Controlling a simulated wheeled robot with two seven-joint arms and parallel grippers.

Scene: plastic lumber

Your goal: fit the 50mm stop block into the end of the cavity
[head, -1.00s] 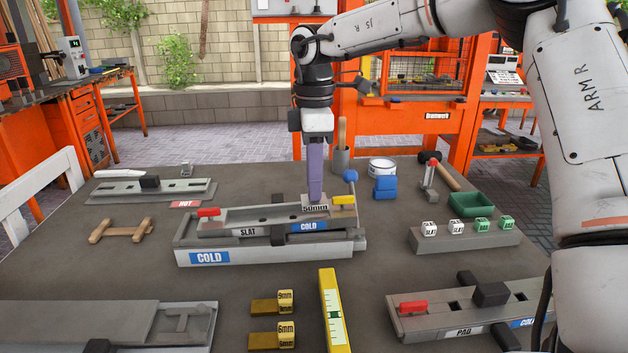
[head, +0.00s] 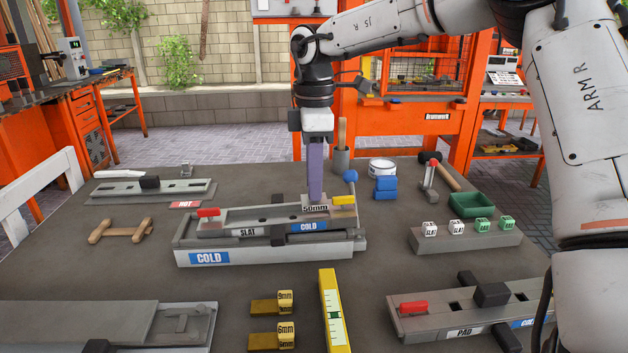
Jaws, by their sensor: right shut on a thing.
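The 50mm stop block (head: 316,209) is a small grey block with its label facing me. The mould lies on the long grey bed marked COLD (head: 270,252). My right gripper (head: 316,195) points straight down and is shut on the block's top. Whether the block is seated in the cavity or just above it I cannot tell. My left gripper is not in view.
A ball-topped blue handle (head: 350,176) stands close right of my right gripper. A grey rail with lettered cubes (head: 465,238) and the pad mould (head: 470,308) lie right. A yellow ruler (head: 333,310) lies in front.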

